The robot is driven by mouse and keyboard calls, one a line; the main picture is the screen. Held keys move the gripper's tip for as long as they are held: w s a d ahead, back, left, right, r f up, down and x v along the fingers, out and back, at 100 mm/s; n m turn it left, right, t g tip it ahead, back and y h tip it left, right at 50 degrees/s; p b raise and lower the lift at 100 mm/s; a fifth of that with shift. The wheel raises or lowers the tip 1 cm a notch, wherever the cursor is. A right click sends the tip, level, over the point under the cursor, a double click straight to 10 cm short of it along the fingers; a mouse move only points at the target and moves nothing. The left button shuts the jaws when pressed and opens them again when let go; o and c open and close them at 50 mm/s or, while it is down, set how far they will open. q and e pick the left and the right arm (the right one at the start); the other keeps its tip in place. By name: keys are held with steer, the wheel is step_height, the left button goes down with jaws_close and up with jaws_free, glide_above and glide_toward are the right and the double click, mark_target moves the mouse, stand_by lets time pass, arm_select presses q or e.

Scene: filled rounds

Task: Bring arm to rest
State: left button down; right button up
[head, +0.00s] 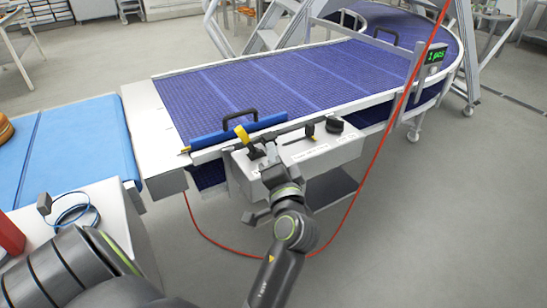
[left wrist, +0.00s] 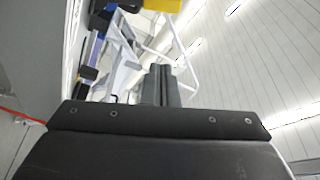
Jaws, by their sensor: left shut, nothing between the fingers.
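My left gripper (head: 268,158) is at the front of the white control box on the curved blue conveyor's near side. It is close to the yellow-handled lever (head: 243,134); I cannot tell whether they touch. In the left wrist view its fingers (left wrist: 161,84) are together with nothing between them, and a yellow part (left wrist: 162,5) shows at the top edge. The control box (head: 312,153) also carries a small black lever (head: 309,130) and a black knob (head: 334,125). My right gripper is not in view.
The purple-blue conveyor (head: 290,80) has a blue bar with a black handle (head: 240,120) across its near end. A red cable (head: 386,130) crosses in front of it. A blue belt (head: 85,145) is at left, with a white table (head: 112,215) below it.

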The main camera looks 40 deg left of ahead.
arm_select(q)
steer(key=shift+s+d, duration=0.1)
steer(key=shift+s, duration=0.05)
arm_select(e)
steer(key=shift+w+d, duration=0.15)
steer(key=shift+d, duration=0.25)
